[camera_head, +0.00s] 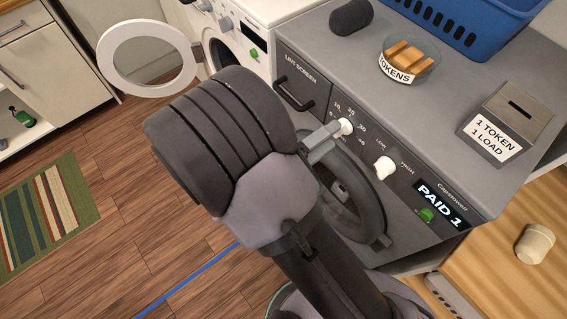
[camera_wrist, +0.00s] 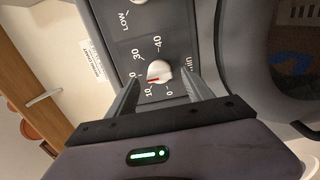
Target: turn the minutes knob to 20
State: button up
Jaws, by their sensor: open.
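The minutes knob (camera_head: 346,126) is a small white dial on the dark panel of the grey dryer (camera_head: 440,95). In the wrist view the knob (camera_wrist: 160,71) lies between the two fingers of my gripper (camera_wrist: 162,82), which is open. I cannot tell whether either finger touches it. The knob's red mark faces left and slightly down, near the 10 and 20 side of its scale. The exact reading is unclear because the left finger partly covers the 20. In the head view my wrist is in front of the dryer door.
The white-and-red heat knob (camera_head: 384,167) is right of the minutes knob. The display (camera_head: 440,205) reads PAID 1, with a green button (camera_head: 427,214) below. The lint screen handle (camera_head: 293,93) is to the left. A token bowl (camera_head: 409,62) and coin box (camera_head: 506,122) stand on top.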

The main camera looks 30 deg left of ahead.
jog(key=p+v, duration=0.2)
jog(key=v, duration=1.3)
jog(key=shift+s, duration=0.1)
jog(key=w+d+r+m+g+y+b, duration=0.1)
jog(key=w+d+r+m+g+b, duration=0.15)
jog(key=d+m+g, duration=0.6)
jog(key=w+d+r+m+g+y+b, duration=0.1)
jog(key=d+r+m+g, duration=0.25)
jog(key=d+g, duration=0.85)
jog(key=d+r+m+t+y+b, duration=0.1)
jog(key=d+r+m+t+y, duration=0.4)
jog(key=t, duration=0.4)
jog(key=shift+d+r+m+t+y+b, duration=0.25)
jog(key=shift+r+m+t+y+b, duration=0.15)
jog(key=shift+r+y, duration=0.45)
